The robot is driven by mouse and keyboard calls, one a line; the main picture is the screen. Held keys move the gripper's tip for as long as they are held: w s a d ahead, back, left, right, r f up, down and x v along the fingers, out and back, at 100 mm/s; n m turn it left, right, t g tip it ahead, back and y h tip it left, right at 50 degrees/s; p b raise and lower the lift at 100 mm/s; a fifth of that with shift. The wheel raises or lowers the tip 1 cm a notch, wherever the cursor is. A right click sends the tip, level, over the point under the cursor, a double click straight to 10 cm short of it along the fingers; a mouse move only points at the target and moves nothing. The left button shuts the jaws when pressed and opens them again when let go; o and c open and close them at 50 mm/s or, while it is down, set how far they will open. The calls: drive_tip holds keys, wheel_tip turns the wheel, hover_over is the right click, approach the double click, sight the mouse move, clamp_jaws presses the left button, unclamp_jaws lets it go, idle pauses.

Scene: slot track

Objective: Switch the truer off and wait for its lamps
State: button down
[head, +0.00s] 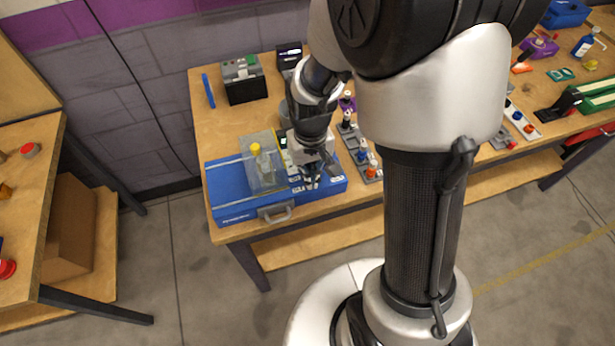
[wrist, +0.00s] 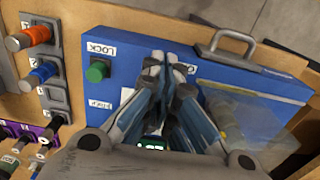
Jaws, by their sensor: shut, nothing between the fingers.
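The truer is a blue box (head: 228,200) at the front left corner of the workbench, with a grey handle (head: 275,213) on its front. A clear cover (head: 262,170) stands on its left part. My gripper (head: 311,184) is over the right part of its top, fingers shut and empty. In the wrist view, my gripper's fingertips (wrist: 168,62) cover a spot beside a partly hidden label. A green button (wrist: 98,70) sits to their left, near a "LOCK" label (wrist: 101,49). A display with green digits (wrist: 150,143) shows partly below the fingers. I cannot make out lamps or a switch.
A panel with orange and blue knobs (wrist: 39,58) stands close beside the truer. A black and grey box (head: 243,80) with a green top part is at the back of the bench. Another table (head: 30,230) stands left, across open floor.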

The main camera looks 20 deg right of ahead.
drive_tip(key=shift+f+b, duration=0.3)
drive_tip(key=shift+f, duration=0.15)
drive_tip(key=shift+r+p, duration=3)
drive_tip(key=shift+r, duration=0.55)
drive_tip(key=s+r+t, duration=0.2)
drive_tip(key=s+r, duration=0.5)
drive_tip(key=r, duration=0.3)
drive_tip(key=s+r+t, duration=0.2)
drive_tip(key=s+r, duration=0.6)
drive_tip(key=r, duration=0.2)
drive_tip(key=shift+t, duration=0.3)
drive_tip(key=shift+r, duration=0.1)
